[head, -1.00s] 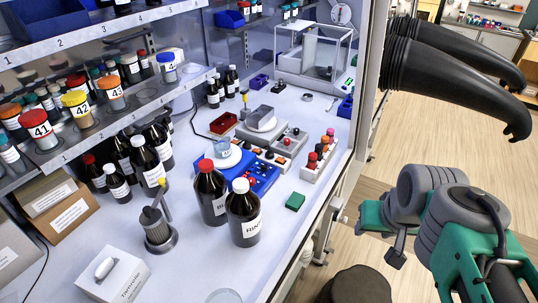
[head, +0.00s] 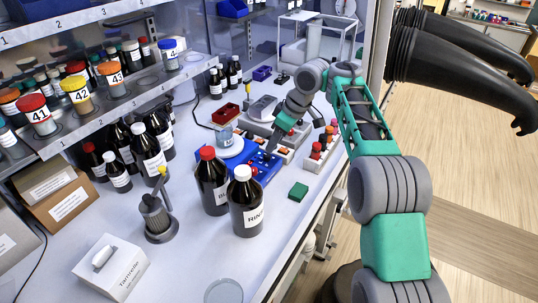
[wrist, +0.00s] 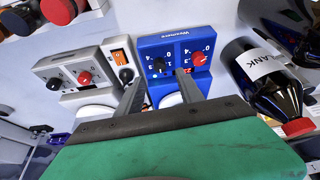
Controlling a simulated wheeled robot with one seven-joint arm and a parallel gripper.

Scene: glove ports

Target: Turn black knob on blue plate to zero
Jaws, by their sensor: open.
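The blue plate (head: 262,174) is a blue device on the bench, behind two dark bottles; a white round top with a beaker sits on it. In the wrist view its blue panel (wrist: 177,44) carries a black knob (wrist: 158,65) at left and a red knob (wrist: 199,58) at right, with numbers around them. My gripper (wrist: 158,92) is open, with its two fingers apart and nothing between them. The fingers point toward the panel, and the black knob shows between and beyond their tips. Contact cannot be told. In the head view my gripper (head: 272,142) hangs over the device's right end.
A grey device with a black and a red knob (wrist: 84,77) stands beside the blue one. A rocker switch (wrist: 121,56) is between them. The BLANK bottle (wrist: 272,75) is close on the right in the wrist view. A green block (head: 298,191) lies on clear bench at front right.

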